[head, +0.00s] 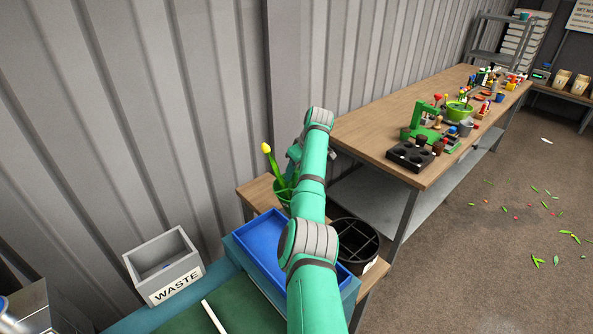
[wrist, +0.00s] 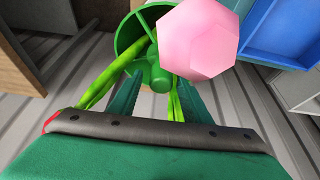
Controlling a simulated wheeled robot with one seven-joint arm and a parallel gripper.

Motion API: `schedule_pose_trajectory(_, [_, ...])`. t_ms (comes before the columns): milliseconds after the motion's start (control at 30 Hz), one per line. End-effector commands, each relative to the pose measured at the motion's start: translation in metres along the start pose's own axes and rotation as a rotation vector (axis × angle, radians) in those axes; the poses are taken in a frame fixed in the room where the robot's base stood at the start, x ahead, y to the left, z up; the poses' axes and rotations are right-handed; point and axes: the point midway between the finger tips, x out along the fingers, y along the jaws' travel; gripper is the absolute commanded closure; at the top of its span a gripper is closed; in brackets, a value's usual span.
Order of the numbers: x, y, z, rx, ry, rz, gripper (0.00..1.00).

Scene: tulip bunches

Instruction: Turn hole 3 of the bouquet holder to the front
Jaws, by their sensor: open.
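The green bouquet holder (head: 283,196) stands on the small wooden table, partly hidden by my arm. A yellow tulip (head: 266,148) rises from it. In the wrist view the holder (wrist: 127,38) shows a round green rim and a central hub, with green stems or leaves around it. A pink tulip head (wrist: 198,40) covers its right part. My gripper (wrist: 158,88) is open, its two fingers on either side of the hub area; I cannot tell whether they touch anything. No hole number is readable, so I cannot tell which hole faces front.
A blue tray (head: 262,246) lies in front of the holder, and a black divided round bin (head: 356,243) is to its right. A grey WASTE box (head: 163,268) stands left. A corrugated wall is close behind. A long workbench (head: 440,165) with tools stands right.

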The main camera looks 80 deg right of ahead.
Motion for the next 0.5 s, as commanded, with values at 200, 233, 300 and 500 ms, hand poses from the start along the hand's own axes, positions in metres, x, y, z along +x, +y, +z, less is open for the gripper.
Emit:
schedule_pose_trajectory(200, [-0.020, 0.000, -0.001, -0.001, 0.002, 0.002, 0.56])
schedule_pose_trajectory(233, [-0.025, 0.000, -0.001, -0.001, 0.001, 0.002, 0.56])
schedule_pose_trajectory(300, [-0.039, 0.001, -0.001, 0.000, 0.002, 0.003, 0.56])
schedule_pose_trajectory(500, [-0.075, -0.001, -0.002, -0.002, 0.002, 0.001, 0.56])
